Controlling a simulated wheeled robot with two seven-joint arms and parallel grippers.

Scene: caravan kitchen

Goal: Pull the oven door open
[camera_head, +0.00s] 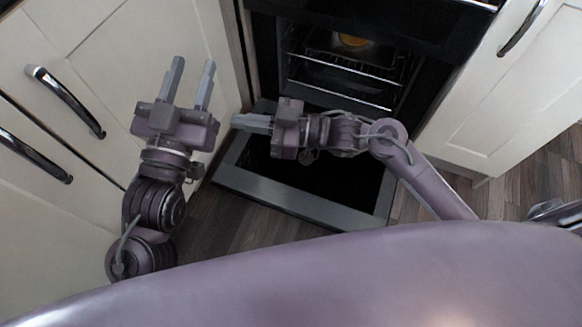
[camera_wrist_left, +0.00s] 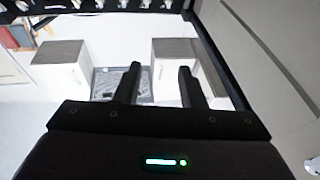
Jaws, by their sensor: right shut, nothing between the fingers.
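The oven (camera_head: 345,75) is in the upper middle of the head view, its cavity exposed with wire racks inside. Its door (camera_head: 285,197) is folded down and lies out low in front of the cavity, grey frame around a dark panel. My right gripper (camera_head: 236,121) is above the door's left part, pointing left, fingers together and empty. It hides some of the door; I cannot tell whether it touches it. My left gripper (camera_head: 193,66) is left of the door, in front of the cream cabinet, fingers apart and empty. Its parted fingers also show in the left wrist view (camera_wrist_left: 159,72).
Cream cabinets with dark metal handles (camera_head: 66,101) stand left of the oven, and another cabinet (camera_head: 520,85) stands right. A round yellow-orange thing (camera_head: 352,40) shows inside the oven. Wood-look floor (camera_head: 235,222) is bare around the door.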

